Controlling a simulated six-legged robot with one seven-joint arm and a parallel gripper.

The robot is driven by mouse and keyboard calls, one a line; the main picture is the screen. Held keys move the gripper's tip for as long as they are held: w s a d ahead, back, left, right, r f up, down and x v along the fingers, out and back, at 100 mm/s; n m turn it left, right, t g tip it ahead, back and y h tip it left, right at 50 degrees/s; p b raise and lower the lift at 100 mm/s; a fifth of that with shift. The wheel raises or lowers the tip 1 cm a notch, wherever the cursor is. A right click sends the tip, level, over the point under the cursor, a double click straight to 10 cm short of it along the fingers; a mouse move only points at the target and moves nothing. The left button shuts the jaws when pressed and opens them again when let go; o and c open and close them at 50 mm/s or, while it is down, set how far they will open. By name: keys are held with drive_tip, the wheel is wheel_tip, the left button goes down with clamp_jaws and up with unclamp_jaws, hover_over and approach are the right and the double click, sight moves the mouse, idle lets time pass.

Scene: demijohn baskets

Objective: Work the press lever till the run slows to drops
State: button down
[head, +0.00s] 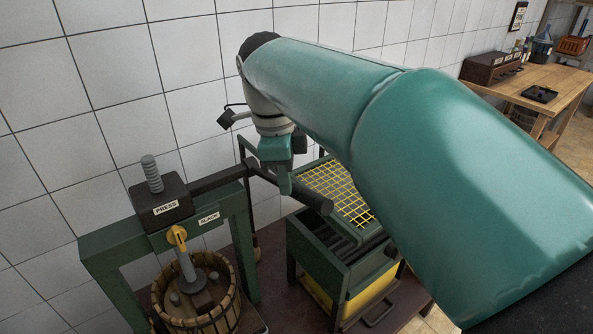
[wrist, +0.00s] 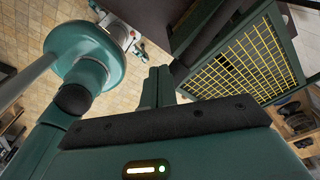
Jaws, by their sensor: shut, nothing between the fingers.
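The press (head: 165,205) stands at the left in the head view, a green frame with a threaded screw and a dark head marked PRESS. Its black lever (head: 220,179) reaches right from the head and ends in a thick round grip (head: 315,203). Below the head is a slatted wooden basket (head: 232,305). My gripper (head: 286,186) points down at the lever, close to the grip; I cannot tell whether it touches. Its fingers are together and empty, and they also show in the wrist view (wrist: 157,78). No spout or running liquid is in sight.
A green box with a yellow grid (head: 340,190) stands right of the press; the grid also shows in the wrist view (wrist: 245,65). A yellow piece (head: 177,236) sits on the press front. A wooden table (head: 545,85) stands far right. The tiled wall (head: 110,80) is close behind.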

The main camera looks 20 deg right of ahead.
wheel_tip(320, 180, up, 14)
drive_tip(key=a, duration=0.1)
drive_tip(key=shift+w, duration=0.2)
idle(0.4)
drive_tip(key=shift+a+f, duration=0.1)
drive_tip(key=shift+f, duration=0.05)
